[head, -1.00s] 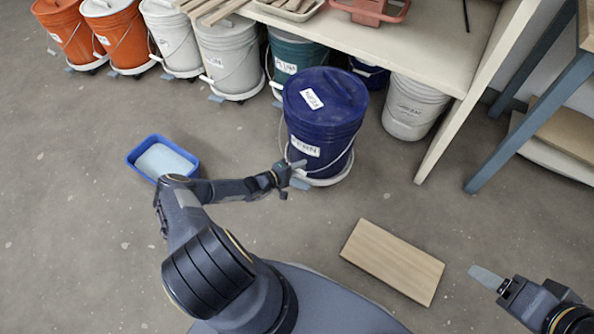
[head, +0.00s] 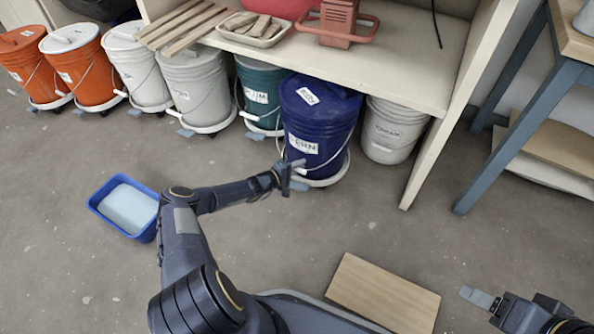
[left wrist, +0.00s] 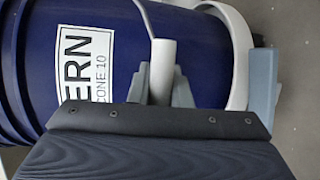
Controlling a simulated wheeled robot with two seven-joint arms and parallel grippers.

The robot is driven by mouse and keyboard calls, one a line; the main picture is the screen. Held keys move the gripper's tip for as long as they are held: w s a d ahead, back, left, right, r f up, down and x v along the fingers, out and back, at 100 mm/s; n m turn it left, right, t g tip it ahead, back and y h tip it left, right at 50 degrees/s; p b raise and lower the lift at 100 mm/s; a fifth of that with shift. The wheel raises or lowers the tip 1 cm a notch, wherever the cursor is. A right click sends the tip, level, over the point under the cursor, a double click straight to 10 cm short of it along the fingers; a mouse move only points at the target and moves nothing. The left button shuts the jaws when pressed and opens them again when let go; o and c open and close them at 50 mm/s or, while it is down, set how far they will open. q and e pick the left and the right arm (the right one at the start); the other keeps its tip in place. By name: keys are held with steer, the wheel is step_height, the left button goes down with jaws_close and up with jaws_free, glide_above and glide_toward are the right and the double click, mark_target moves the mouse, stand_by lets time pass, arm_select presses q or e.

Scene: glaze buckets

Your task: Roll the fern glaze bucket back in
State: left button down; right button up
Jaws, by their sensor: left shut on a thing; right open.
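The fern glaze bucket (head: 318,125) is dark blue, with a lid and a white label reading "FERN". It stands upright on a white wheeled dolly (head: 325,181) at the shelf's front edge, its lid's back part reaching under the board. My left gripper (head: 297,176) is at its lower front, shut on the pale grip of its wire handle. In the left wrist view, the fingers (left wrist: 162,85) flank this grip (left wrist: 163,65), and the bucket wall (left wrist: 30,60) fills the left. My right gripper (head: 480,298) is open and empty at lower right.
A teal bucket (head: 258,92) stands close left, a white cream bucket (head: 392,130) close right. Several orange, white and grey buckets line up further left. The shelf board (head: 400,65) overhangs. A blue tub (head: 125,207) and wooden board (head: 383,294) lie on otherwise clear floor.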

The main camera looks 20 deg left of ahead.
arm_select(q)
steer(key=shift+w, duration=0.2)
steer(key=c, duration=1.3)
jaws_free()
steer(key=shift+w, duration=0.1)
steer(key=shift+c, duration=0.2)
steer(key=p+v, duration=0.3)
steer(key=v, duration=0.4)
steer(key=shift+s+p, duration=0.3)
steer(key=shift+s, duration=0.1)
steer(key=shift+a+r, duration=0.1)
